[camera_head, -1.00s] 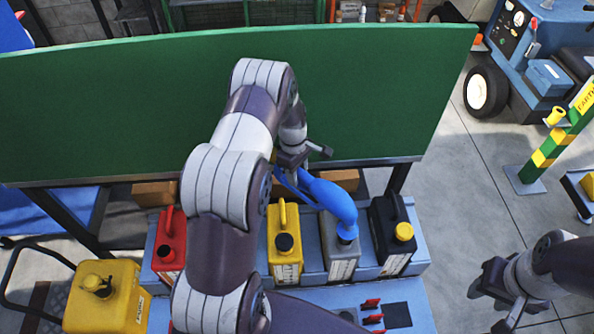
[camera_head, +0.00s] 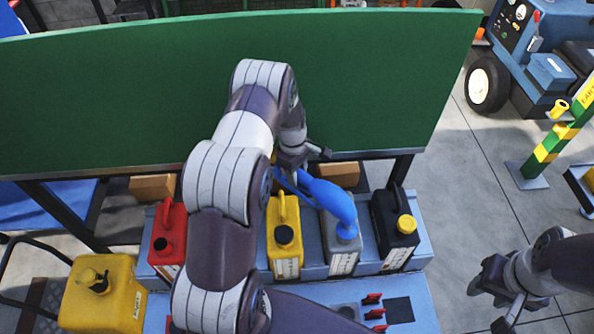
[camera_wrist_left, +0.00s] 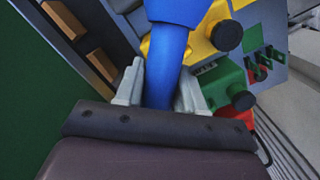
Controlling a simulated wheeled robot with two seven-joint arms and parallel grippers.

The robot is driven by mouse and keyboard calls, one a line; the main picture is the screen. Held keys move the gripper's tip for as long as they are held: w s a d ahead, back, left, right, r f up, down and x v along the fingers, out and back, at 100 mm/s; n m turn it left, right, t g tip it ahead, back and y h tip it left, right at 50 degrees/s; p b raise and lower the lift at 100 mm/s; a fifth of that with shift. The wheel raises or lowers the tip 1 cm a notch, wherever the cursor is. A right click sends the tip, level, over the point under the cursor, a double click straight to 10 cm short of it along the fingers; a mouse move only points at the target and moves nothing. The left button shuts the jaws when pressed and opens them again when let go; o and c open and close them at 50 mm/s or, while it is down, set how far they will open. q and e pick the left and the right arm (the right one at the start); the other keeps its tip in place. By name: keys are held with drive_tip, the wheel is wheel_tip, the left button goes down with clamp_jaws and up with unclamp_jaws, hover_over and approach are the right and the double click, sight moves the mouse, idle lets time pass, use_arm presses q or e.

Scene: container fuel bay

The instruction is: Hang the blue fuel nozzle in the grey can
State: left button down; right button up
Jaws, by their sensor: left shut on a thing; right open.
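The blue fuel nozzle (camera_head: 328,198) slopes down to the right, its lower end at the top of the grey can (camera_head: 342,262). The nozzle's end covers the can's mouth, so I cannot tell how deep it sits. My left gripper (camera_head: 297,168) is shut on the upper part of the nozzle, above and behind the can. In the left wrist view the blue nozzle (camera_wrist_left: 168,60) runs between the two fingers of my left gripper (camera_wrist_left: 160,92). My right gripper (camera_head: 492,303) is open and empty at the lower right, away from the cans.
A yellow can (camera_head: 284,262) stands left of the grey can and a black can (camera_head: 390,232) right of it. A red can (camera_head: 167,240) and a larger yellow can (camera_head: 104,305) are further left. A green panel (camera_head: 380,90) rises behind.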

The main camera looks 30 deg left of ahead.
use_arm(q)
drive_tip(key=c, duration=0.6)
unclamp_jaws()
drive_tip(key=shift+f, duration=0.1)
drive_tip(key=shift+r, duration=0.2)
wheel_tip(320, 180, up, 12)
drive_tip(key=a+b, duration=0.1)
drive_tip(key=b, duration=0.2)
drive_tip(key=shift+r, duration=0.2)
